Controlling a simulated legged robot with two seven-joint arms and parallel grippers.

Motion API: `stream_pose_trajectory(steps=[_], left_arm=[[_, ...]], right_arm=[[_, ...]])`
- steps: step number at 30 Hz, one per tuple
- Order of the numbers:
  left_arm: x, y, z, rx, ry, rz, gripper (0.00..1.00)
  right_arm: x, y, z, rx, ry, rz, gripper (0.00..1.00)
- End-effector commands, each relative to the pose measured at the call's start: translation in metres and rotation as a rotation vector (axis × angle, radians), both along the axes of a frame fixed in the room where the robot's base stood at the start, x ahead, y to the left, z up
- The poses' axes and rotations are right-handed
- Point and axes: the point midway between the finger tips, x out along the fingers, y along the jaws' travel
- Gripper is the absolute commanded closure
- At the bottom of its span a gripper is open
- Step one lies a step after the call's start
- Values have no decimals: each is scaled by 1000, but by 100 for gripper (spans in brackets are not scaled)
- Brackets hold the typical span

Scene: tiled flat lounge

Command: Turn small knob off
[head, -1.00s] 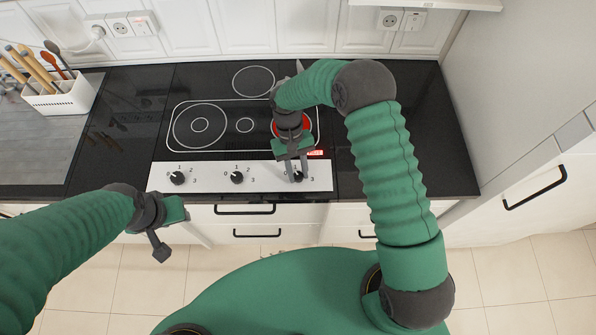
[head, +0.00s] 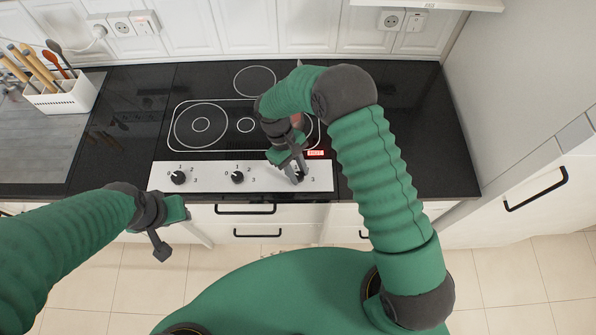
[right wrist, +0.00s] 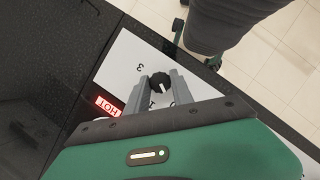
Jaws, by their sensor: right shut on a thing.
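The right-hand small black knob (head: 300,177) sits on the white control panel (head: 268,178) at the cooktop's front. In the right wrist view the knob (right wrist: 160,82) is between my right fingertips, and its white mark points toward the lower right, near the partly hidden numbers. My right gripper (head: 296,175) is shut on it, tilted. My left gripper (head: 161,247) hangs in front of the counter, away from the panel; its finger gap is unclear. The right-hand burner (head: 298,121) shows only a dull pinkish patch, partly hidden by my right arm.
Two more knobs (head: 178,177) (head: 237,177) are left of my right gripper. A red HOT sign (head: 315,154) is lit on the black cooktop (head: 210,87). A utensil holder (head: 62,95) stands at the far left. Drawer handles (head: 245,210) jut out below the counter.

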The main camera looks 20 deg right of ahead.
Motion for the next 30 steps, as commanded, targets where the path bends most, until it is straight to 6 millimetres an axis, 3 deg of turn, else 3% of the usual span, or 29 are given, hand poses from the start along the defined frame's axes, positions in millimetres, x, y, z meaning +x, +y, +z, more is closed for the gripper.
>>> stream_pose_trajectory(steps=[7, 8, 13, 23, 26, 30], left_arm=[[0, 0, 0, 0, 0, 0, 64], [0, 0, 0, 0, 0, 0, 64], [0, 0, 0, 0, 0, 0, 64], [0, 0, -1, 0, 0, 0, 64], [0, 0, -4, 0, 0, 0, 64], [0, 0, -11, 0, 0, 0, 64]], right_arm=[[6, 1, 1, 4, -16, 2, 100], [6, 1, 1, 4, -16, 2, 71], [3, 1, 1, 3, -11, 0, 50], [2, 1, 3, 2, -8, 0, 50], [7, 4, 14, 1, -9, 0, 50], [20, 11, 46, 3, -12, 0, 50]])
